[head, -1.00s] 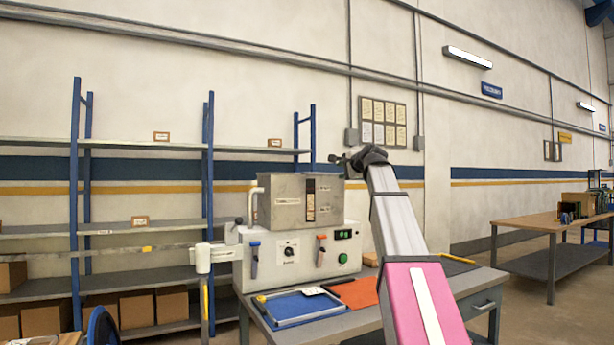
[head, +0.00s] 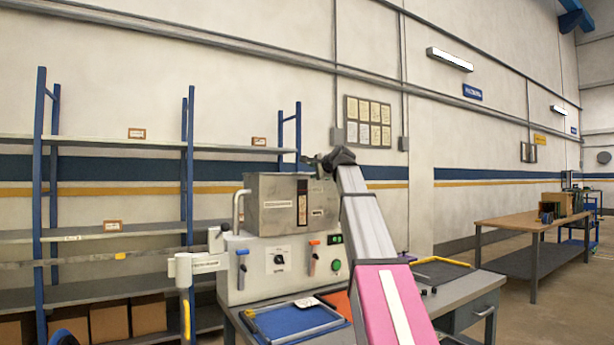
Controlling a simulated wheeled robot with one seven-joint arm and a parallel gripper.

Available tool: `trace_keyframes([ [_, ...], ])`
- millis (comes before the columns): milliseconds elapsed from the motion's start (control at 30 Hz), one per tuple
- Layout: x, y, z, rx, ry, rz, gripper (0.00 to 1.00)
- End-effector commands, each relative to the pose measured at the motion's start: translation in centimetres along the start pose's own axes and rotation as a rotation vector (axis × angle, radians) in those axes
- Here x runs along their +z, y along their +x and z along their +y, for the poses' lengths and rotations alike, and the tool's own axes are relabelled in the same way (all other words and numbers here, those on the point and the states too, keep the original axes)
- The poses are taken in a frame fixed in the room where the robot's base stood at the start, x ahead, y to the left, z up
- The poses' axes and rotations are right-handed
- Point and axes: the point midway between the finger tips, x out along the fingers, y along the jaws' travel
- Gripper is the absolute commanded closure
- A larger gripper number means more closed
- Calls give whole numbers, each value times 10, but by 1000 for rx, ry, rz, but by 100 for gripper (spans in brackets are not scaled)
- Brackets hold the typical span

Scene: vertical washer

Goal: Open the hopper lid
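The hopper (head: 275,207) is a grey metal box on top of the white machine (head: 262,262) on the workbench. Its top edge looks flat and closed, but the lid itself is hard to make out at this size. My arm reaches up from the lower right, and my gripper (head: 312,162) is at its far end, just above the hopper's top right edge. The gripper is small and dark, so I cannot tell whether its fingers are open or shut or whether they touch the lid.
The workbench (head: 465,292) carries a blue tray (head: 295,320) in front of the machine. A white post (head: 183,268) stands at the machine's left. Blue-framed shelves (head: 100,235) stand behind on the left. A wooden table (head: 530,223) is at the right, with open floor before it.

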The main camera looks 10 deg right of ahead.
Motion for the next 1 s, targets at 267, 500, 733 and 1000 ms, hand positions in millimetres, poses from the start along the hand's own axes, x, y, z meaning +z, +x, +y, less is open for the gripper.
trace_keyframes([
  [267,-1,49,-1,1,-1,0,63],
  [500,0,60,0,-1,-1,1,63],
  [733,0,60,0,0,-1,1,82],
  [1000,0,60,-1,3,-1,0,100],
])
